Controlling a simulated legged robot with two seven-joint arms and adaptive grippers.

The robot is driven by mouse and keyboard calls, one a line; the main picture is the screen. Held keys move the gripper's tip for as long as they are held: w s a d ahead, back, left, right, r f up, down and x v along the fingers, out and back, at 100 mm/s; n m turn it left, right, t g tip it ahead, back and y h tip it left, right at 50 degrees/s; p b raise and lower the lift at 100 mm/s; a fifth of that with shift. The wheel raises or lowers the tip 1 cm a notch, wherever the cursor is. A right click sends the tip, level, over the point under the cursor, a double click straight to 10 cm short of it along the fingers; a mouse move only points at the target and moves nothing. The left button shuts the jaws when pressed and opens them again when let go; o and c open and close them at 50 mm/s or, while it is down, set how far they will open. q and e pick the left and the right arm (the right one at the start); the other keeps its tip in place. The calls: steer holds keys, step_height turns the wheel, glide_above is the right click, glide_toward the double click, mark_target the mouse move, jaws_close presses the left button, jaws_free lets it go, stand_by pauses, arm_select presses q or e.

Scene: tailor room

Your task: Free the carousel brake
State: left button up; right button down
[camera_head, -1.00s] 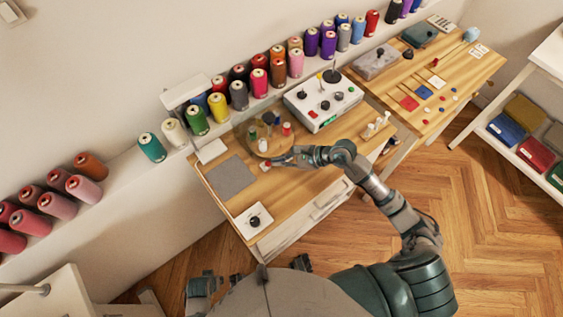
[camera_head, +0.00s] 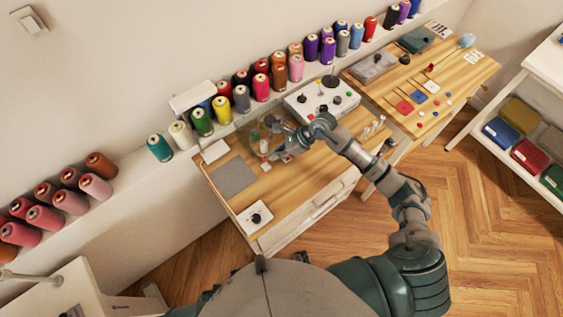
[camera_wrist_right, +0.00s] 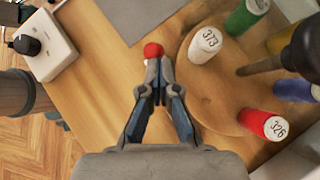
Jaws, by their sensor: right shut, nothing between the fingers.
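The carousel is a round wooden disc (camera_wrist_right: 215,90) bearing small spools: white 373 (camera_wrist_right: 205,44), red 326 (camera_wrist_right: 265,125), green (camera_wrist_right: 246,14) and blue (camera_wrist_right: 297,90). In the head view my right arm partly covers it. A red ball-shaped knob (camera_wrist_right: 152,50), which looks like the brake, is beside the disc's edge; it also shows in the head view (camera_head: 265,167). My right gripper (camera_wrist_right: 157,72) is shut and empty, its fingertips right at the knob's near side. I cannot tell whether they touch. My left gripper is out of view.
A white box with a black knob (camera_head: 255,217) and a grey mat (camera_head: 233,177) lie on the table left of the carousel. A white control box (camera_head: 320,100) stands behind my right arm. Thread spools line the shelf (camera_head: 125,185). Bare wood lies at the table's front.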

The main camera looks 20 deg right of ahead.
steer(key=shift+w+a+r+g, duration=0.15)
steer(key=shift+w+g, duration=0.15)
steer(key=shift+w+a+m+g+h, duration=0.1)
steer(key=shift+w+m+g+h, duration=0.2)
steer(key=shift+m+g+h, duration=0.15)
steer(key=shift+s, duration=0.1)
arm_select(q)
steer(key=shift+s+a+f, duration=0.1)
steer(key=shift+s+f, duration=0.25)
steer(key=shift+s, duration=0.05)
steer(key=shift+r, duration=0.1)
arm_select(e)
steer(key=shift+r+p, duration=0.45)
steer(key=shift+r, duration=0.25)
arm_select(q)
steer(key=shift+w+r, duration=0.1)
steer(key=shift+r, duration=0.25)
